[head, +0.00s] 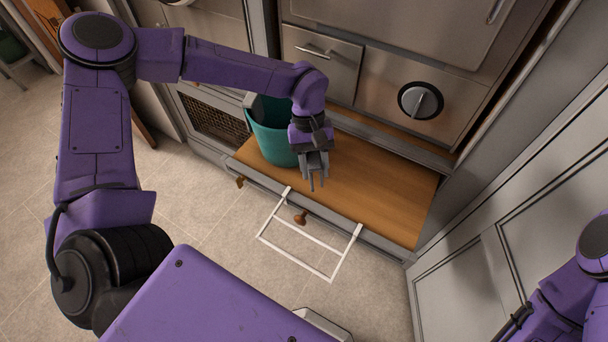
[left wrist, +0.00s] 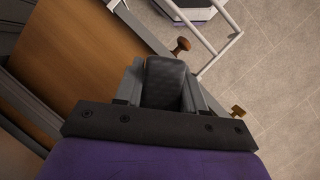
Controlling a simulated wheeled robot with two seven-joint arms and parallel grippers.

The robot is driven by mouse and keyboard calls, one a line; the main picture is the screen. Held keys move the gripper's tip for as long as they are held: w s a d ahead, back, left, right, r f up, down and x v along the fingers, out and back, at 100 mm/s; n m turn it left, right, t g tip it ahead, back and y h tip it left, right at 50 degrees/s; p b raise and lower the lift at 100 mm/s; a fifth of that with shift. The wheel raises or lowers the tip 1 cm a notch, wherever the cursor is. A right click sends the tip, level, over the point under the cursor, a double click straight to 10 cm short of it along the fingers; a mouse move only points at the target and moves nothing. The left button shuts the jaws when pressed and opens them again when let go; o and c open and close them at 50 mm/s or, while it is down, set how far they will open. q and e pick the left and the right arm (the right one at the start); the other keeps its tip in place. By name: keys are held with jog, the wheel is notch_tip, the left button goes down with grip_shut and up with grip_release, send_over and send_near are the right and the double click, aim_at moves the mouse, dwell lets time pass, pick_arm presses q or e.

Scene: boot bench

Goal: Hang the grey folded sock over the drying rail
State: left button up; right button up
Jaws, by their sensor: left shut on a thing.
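My left gripper (head: 316,180) points down over the wooden bench top, close to its front edge. In the left wrist view it (left wrist: 165,75) is shut on the grey folded sock (left wrist: 167,82), a dark grey, textured piece between the two fingers. In the head view I cannot clearly tell the sock from the grey jaws. The drying rail (head: 300,258) is a white frame that sticks out from the bench front, below and in front of the gripper. It also shows at the top of the left wrist view (left wrist: 217,54). My right gripper is out of view.
A teal bin (head: 270,140) stands on the bench top (head: 385,195), right beside my left gripper. Wooden knobs (head: 300,217) (head: 240,181) stick out of the bench front. Steel cabinet fronts (head: 395,75) rise behind. The tiled floor before the bench is clear.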

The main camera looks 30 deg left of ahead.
pick_arm(q)
jog(key=f+n, duration=0.1)
jog(key=f+n+p, duration=0.1)
jog(key=s+f+n+t+h+p, duration=0.1)
jog(key=n, duration=0.1)
jog(key=shift+d, duration=0.3)
jog(key=s+d+f+n+t+p, duration=0.1)
jog(key=s+d+n+t+p, duration=0.1)
jog(key=s+d+n, duration=0.5)
jog(key=shift+s+d+f+t, duration=0.2)
jog(key=shift+s+d+t, duration=0.4)
jog(key=shift+s+d, duration=0.5)
jog(key=shift+w+d+p, duration=0.1)
jog(key=shift+w+p, duration=0.05)
jog(key=shift+p, duration=0.15)
jog(key=shift+d+f+h+b, duration=0.1)
jog(key=shift+f+h+b, duration=0.3)
jog(key=shift+f+b, duration=0.65)
jog(key=shift+f, duration=0.1)
